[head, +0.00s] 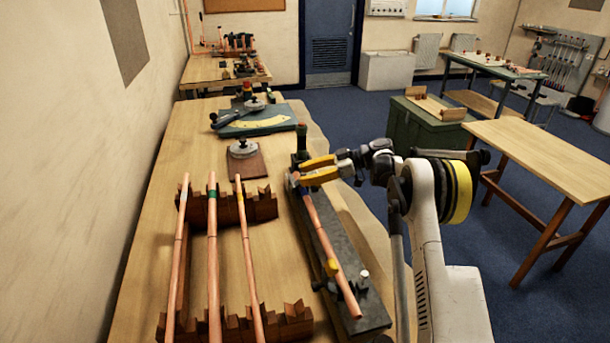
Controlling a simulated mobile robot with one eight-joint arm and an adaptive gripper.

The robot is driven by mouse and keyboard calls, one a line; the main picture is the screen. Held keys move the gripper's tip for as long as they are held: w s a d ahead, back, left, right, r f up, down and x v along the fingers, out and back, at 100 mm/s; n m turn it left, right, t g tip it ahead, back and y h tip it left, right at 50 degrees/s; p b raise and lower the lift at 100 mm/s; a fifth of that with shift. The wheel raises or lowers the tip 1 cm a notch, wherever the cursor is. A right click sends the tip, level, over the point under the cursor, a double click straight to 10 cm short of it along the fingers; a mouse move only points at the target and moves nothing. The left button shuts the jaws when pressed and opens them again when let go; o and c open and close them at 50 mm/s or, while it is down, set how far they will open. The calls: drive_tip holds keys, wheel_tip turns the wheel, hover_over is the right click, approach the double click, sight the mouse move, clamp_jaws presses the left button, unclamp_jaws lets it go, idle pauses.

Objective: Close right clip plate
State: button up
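A long dark grey fixture (345,262) lies lengthwise on the bench's right side. A copper tube (328,243) runs along it. A near clip (334,275) with a yellow part, a white-topped post and dark knobs sits at the tube's near end. At the far end, a small clip (292,182) stands at the tube's end, partly hidden by my gripper; I cannot tell whether its plate is open or closed. My gripper (301,173) has yellow fingers with a gap between their tips, right at this far clip. I cannot tell whether they touch it. Nothing shows held between them.
Copper tubes (212,250) rest on notched wooden racks (258,207) to the left. A round weight on a brown block (243,163) and a blue-green bending board (285,116) lie beyond.

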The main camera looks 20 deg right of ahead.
drive_tip(key=shift+d, duration=0.15)
drive_tip(key=v, duration=1.2)
drive_tip(key=shift+r, duration=0.1)
drive_tip(key=s+a+r+m+h, duration=0.75)
drive_tip(key=s+a+r, duration=0.35)
drive_tip(key=s+a, duration=0.25)
drive_tip(key=s+f+m+t+h, duration=0.1)
drive_tip(key=s+f+m+h, duration=0.2)
drive_tip(key=s, duration=1)
drive_tip(key=s+f+m+t+h, duration=0.2)
drive_tip(key=s+f+m+h, duration=0.1)
drive_tip(key=s, duration=1.1)
drive_tip(key=shift+s+f+m+t, duration=0.2)
drive_tip(key=shift+m+t, duration=0.1)
drive_tip(key=shift+m, duration=0.55)
